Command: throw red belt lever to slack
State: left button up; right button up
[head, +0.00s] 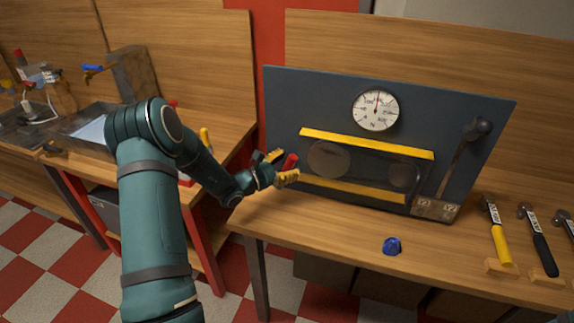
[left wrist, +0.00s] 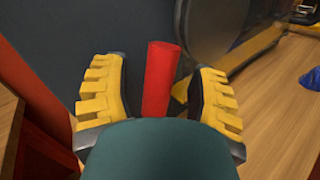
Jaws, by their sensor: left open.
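The red belt lever (head: 290,162) stands at the left side of the dark panel (head: 450,110); only its red grip shows in the head view. In the left wrist view the red grip (left wrist: 161,78) is an upright cylinder between the two yellow-padded fingers. My left gripper (head: 281,167) is open around the grip, with a visible gap on both sides. The gripper's body hides the lower part of the lever. My right gripper is not in view.
The panel carries a round gauge (head: 376,110), yellow guard bars (head: 366,143) around pulleys, and a black-knobbed lever (head: 460,150) at right. A blue object (head: 392,246) and several hammers (head: 498,232) lie on the wooden bench (head: 320,235). The bench front is mostly clear.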

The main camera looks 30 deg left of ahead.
pick_arm(q)
grip_shut()
jog(key=shift+a+r, duration=0.1)
jog(key=shift+a, duration=0.05)
jog(key=a+n+t, duration=0.1)
jog(key=a+n, duration=0.1)
jog(key=s+a+n+t+b, duration=0.1)
jog(key=a+n+t, duration=0.1)
jog(key=n, duration=0.1)
jog(key=shift+s+a+r+n+t, duration=0.1)
jog(key=shift+a+n+t, duration=0.2)
jog(key=shift+a, duration=0.05)
jog(key=shift+s+a+f+n+t+y, duration=0.15)
jog(key=shift+a+n+t+y, duration=0.2)
jog(key=shift+n, duration=0.35)
jog(key=shift+s+a+f+n+t+y, duration=0.15)
jog(key=shift+a+n+t, duration=0.2)
jog(key=shift+a+n, duration=0.3)
jog(key=shift+w, duration=0.1)
